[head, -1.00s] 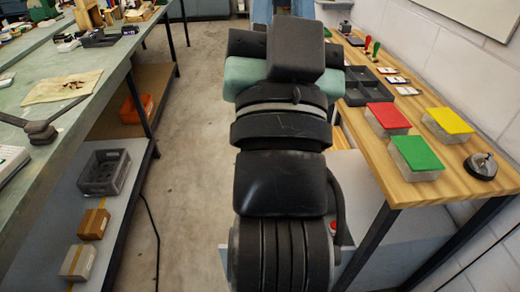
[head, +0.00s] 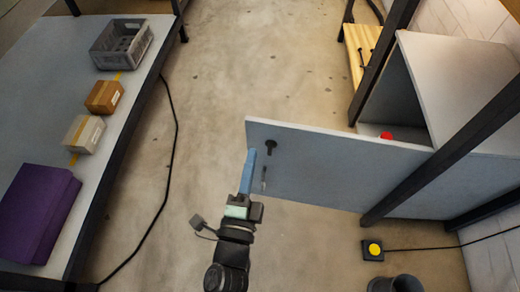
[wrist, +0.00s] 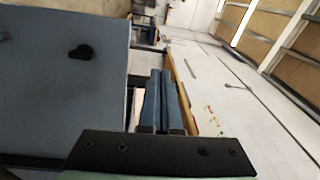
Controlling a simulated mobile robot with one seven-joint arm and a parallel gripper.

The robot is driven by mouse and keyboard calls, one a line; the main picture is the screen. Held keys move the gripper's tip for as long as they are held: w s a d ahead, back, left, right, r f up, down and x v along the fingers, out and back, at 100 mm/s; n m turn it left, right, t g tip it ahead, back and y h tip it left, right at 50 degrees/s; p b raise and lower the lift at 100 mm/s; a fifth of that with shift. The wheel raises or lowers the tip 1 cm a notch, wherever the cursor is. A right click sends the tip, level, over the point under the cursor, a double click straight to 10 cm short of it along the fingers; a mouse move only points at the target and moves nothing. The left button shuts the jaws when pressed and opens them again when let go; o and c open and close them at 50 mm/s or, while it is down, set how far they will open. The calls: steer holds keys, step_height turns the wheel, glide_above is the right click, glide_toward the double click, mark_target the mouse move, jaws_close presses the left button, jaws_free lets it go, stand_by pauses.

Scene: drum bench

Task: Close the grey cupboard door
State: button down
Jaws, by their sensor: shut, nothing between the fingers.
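The grey cupboard door (head: 330,172) stands open in the head view, swung out to the left from the grey cupboard (head: 462,85). A black knob (head: 271,147) sits near its free edge. My gripper (head: 249,160) has blue fingers, shut and empty, at the door's free left edge. I cannot tell whether they touch it. In the wrist view, the door (wrist: 50,95) fills the left side with its knob (wrist: 82,52) showing. The fingers (wrist: 162,85) are together, right of the door's edge. Part of the cupboard's inside is hidden.
A red object (head: 386,135) shows at the cupboard opening. A yellow button box (head: 374,249) is on the floor. The left shelf holds a crate (head: 121,45) and boxes. The middle floor is clear.

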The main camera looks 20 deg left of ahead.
steer(key=m+b, duration=0.2)
glide_toward(266, 130)
steer(key=shift+g+h, duration=0.4)
steer(key=w, duration=0.2)
steer(key=w+a, duration=0.1)
steer(key=w, duration=0.1)
steer(key=w+r+b, duration=0.1)
steer(key=w, duration=0.1)
steer(key=shift+w+a, duration=0.25)
steer(key=shift+w, duration=0.1)
